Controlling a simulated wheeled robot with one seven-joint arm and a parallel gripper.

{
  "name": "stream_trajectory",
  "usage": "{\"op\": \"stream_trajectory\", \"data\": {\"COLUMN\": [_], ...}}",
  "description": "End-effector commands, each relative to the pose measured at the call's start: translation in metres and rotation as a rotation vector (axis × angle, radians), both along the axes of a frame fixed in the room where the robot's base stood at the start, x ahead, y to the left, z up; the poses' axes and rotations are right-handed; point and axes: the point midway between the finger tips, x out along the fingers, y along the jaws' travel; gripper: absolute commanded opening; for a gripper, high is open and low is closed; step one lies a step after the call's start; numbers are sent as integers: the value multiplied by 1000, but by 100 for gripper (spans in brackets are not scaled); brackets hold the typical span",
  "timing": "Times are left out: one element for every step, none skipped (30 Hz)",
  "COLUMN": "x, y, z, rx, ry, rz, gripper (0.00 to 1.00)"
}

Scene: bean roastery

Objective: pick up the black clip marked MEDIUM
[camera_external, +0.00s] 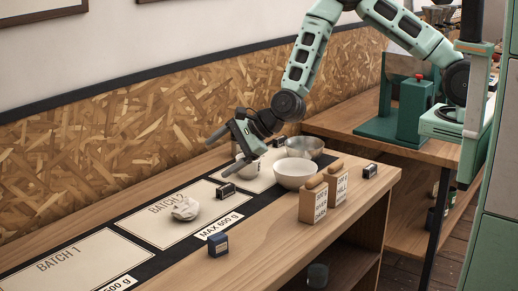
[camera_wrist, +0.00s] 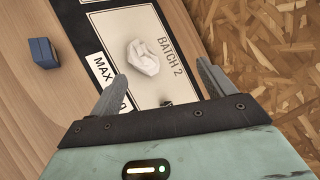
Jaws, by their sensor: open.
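Small black clip-like blocks with pale labels stand on the bench in the external view. One (camera_external: 226,191) is on the BATCH 2 card (camera_external: 154,235), one (camera_external: 278,142) is behind the bowls, and one (camera_external: 370,171) is at the right. Their lettering is too small to read, so I cannot tell which says MEDIUM. My gripper (camera_external: 221,154) is open and empty above the bench, over the far end of the BATCH 2 card. In the wrist view, a small dark piece (camera_wrist: 167,103) shows between the fingers of my gripper (camera_wrist: 162,70), mostly hidden by the gripper body.
A crumpled white item (camera_external: 185,208) lies on the BATCH 2 card; it also shows in the wrist view (camera_wrist: 142,57). A dark blue block (camera_external: 218,245) stands near the front edge. A white bowl (camera_external: 294,174), metal bowl (camera_external: 305,146) and two labelled bags (camera_external: 313,204) stand at right.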

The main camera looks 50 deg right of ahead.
Motion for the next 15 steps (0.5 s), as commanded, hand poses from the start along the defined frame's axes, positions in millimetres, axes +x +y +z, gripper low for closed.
{"op": "stream_trajectory", "data": {"x": [15, 24, 34, 42, 48, 55, 59, 63, 66, 67, 69, 69, 70, 70, 70], "y": [-5, -9, -15, -20, -26, -35, -42, -49, -58, -64, -70, -77, -82, -86, -90], "z": [-5, -10, -17, -22, -29, -36, -42, -48, -55, -60, -64, -69, -72, -75, -78], "rx": [87, 144, 220, 278, 332, 405, 458, 508, 568, 610, 648, 693, 722, 745, 771], "ry": [25, 33, 43, 45, 47, 47, 44, 40, 32, 25, 17, 6, -2, -9, -18], "rz": [-131, -211, -318, -396, -471, -568, -635, -699, -775, -825, -871, -921, -952, -978, -1006], "gripper": [82, 82, 82, 82, 82, 82, 82, 82, 82, 82, 82, 82, 82, 82, 82]}}
